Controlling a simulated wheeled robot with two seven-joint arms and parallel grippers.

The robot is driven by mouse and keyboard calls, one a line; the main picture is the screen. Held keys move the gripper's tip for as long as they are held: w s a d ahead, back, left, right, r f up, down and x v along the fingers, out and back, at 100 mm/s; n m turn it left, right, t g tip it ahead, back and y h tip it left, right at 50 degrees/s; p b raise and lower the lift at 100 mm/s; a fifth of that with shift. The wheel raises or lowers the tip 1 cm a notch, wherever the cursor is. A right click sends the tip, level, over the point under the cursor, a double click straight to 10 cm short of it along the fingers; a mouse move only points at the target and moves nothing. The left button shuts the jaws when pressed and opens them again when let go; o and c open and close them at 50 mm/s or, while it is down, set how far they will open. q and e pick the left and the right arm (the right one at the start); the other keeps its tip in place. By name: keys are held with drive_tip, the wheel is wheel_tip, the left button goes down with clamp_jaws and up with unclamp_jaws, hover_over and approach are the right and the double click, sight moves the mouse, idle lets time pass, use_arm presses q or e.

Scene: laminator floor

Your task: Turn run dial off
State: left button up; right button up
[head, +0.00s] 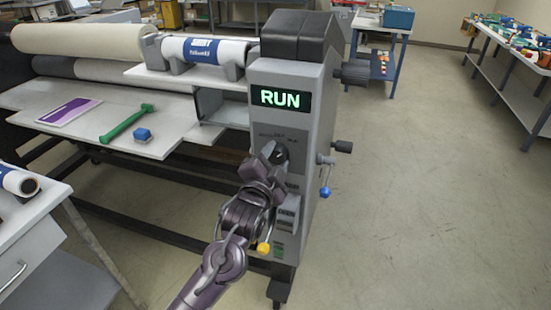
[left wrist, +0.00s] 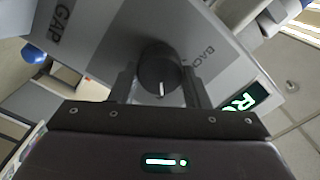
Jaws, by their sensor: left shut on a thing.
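The black run dial (head: 281,153) is on the front of the grey laminator control housing (head: 308,120), below a display (head: 280,98) that reads RUN in green. In the left wrist view the dial (left wrist: 160,70) is round, with a white pointer line towards my gripper's body. My left gripper (head: 272,157) is at the dial, with its two fingers on either side of it, shut on it. The gripper covers part of the dial and its printed labels in the head view. My right gripper is not in view.
A blue-knobbed lever (head: 325,191) sticks out right of the housing, and a yellow knob (head: 263,248) sits low near my arm. Floor to the right is clear.

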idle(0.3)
use_arm(q)
drive_tip(key=n+p, duration=0.1)
drive_tip(key=n, duration=0.3)
drive_tip(key=shift+n, duration=0.4)
drive_tip(key=shift+a+n, duration=0.1)
drive_tip(key=shift+n, duration=1.8)
drive_tip(key=o, duration=1)
